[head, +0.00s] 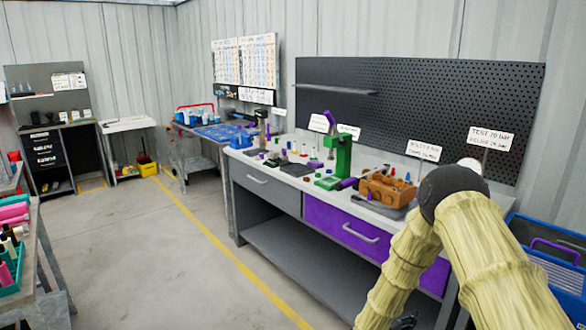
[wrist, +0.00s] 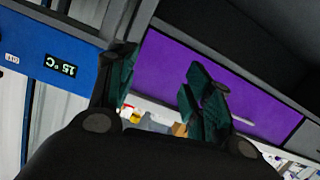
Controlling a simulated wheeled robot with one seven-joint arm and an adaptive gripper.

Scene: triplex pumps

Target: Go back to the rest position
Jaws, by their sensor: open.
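My gripper (wrist: 160,64) shows in the wrist view with its two dark green fingers spread apart. Nothing is visible between them. The purple drawer front (wrist: 225,75) is behind the fingers in that view, and bench items show small and tilted beyond. In the head view my arm, in a pale yellow cover, rises at the lower right in front of the workbench (head: 308,186). On the bench stand a green press (head: 342,155) and an orange-brown pump body (head: 387,188).
A blue unit with a 15 °C display (wrist: 65,70) is at the left of the wrist view. In the head view a blue crate (head: 550,245) is at the right and a side table (head: 35,250) at the left. The floor (head: 160,255) between is clear.

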